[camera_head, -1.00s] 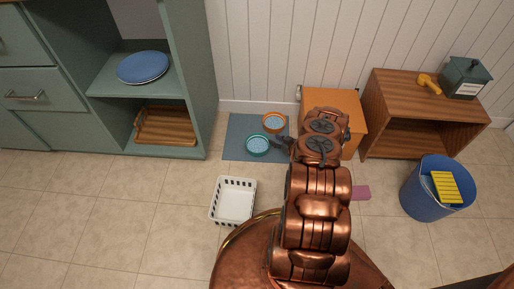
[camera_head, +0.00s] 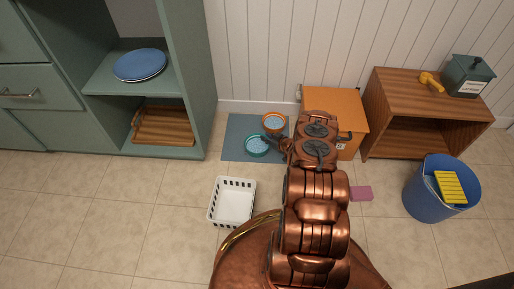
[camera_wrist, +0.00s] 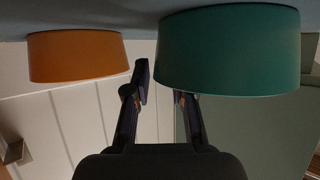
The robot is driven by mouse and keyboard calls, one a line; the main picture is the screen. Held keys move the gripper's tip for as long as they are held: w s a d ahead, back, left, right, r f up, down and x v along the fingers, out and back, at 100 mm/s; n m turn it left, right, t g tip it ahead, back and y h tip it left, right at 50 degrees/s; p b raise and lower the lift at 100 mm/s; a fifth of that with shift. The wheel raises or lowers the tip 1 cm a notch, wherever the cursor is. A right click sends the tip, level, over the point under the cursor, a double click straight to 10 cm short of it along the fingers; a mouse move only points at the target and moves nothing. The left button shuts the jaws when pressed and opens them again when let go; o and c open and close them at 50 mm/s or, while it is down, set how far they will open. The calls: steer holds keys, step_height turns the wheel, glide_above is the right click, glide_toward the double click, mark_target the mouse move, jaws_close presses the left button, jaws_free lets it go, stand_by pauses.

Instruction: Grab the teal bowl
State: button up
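The teal bowl (camera_head: 257,152) sits on a blue-grey mat (camera_head: 238,128) on the floor, with a light blue inside. In the wrist view, which looks upside down, the teal bowl (camera_wrist: 230,55) is large and close. My gripper (camera_wrist: 161,84) is open there. Its left finger stands outside the bowl, beside the wall. The right finger's tip is hidden behind the bowl's near wall, seemingly inside the rim. I see no contact. In the head view my gripper (camera_head: 271,139) is at the bowl's right edge, partly hidden by my arm.
An orange bowl (camera_head: 273,121) stands on the mat just behind the teal one; it also shows in the wrist view (camera_wrist: 78,55). A white basket (camera_head: 232,202) is in front. An orange box (camera_head: 341,105) and blue bucket (camera_head: 424,198) are right, a green cabinet (camera_head: 186,80) left.

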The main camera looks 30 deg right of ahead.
jaws_close()
stand_by(0.3)
